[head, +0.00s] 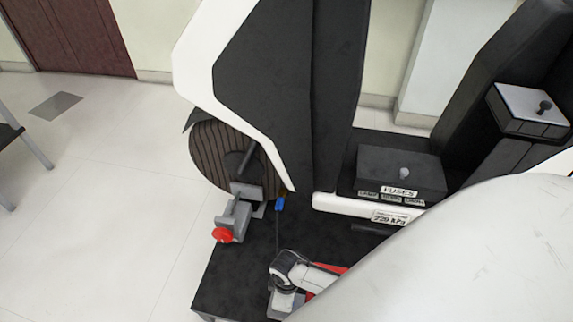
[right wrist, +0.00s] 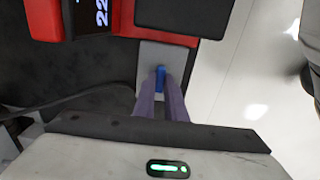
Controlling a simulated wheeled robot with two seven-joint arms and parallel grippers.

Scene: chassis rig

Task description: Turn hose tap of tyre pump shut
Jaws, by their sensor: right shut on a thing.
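The tyre pump shows in the right wrist view as a red body (right wrist: 124,24) with a dark display, partly cut off by the frame. A grey block (right wrist: 148,55) sits at its edge and carries the small blue hose tap (right wrist: 160,74). My right gripper (right wrist: 160,88) is shut on the blue tap, one finger on each side. The fingers hide part of the tap, so its exact turn is hard to tell. In the head view a little of the red pump (head: 331,267) shows, mostly covered by my white right arm. My left gripper is in neither view.
A brown ridged wheel (head: 222,155) stands at the left, beside a grey fixture with a red knob (head: 223,235). A fuses box (head: 400,172) stands behind.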

